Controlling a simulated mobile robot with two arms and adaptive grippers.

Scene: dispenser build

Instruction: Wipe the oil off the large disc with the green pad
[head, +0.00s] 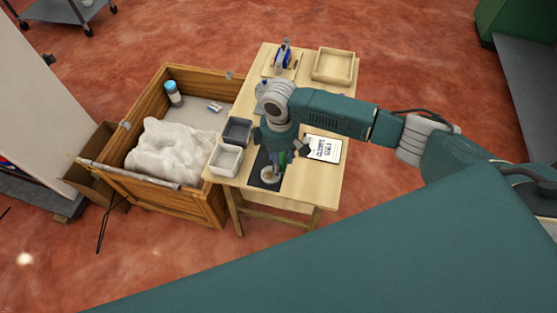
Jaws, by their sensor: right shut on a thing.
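The large disc (268,175), pale and round, lies on a dark mat (257,183) near the front of the light wooden table. My right gripper (277,162) points down right over the disc and mat, shut on a small green thing (284,157) that looks like the green pad. The gripper and pad hide part of the disc, and I cannot tell whether the pad touches it. Any oil is too small to make out. My left gripper is not in view.
A grey bin (237,131) and a white bin (226,160) stand left of the mat. A printed sheet (324,149) lies to the right. An empty wooden tray (333,66) and a blue tool (284,54) are at the back. A wooden crate (150,196) adjoins the table.

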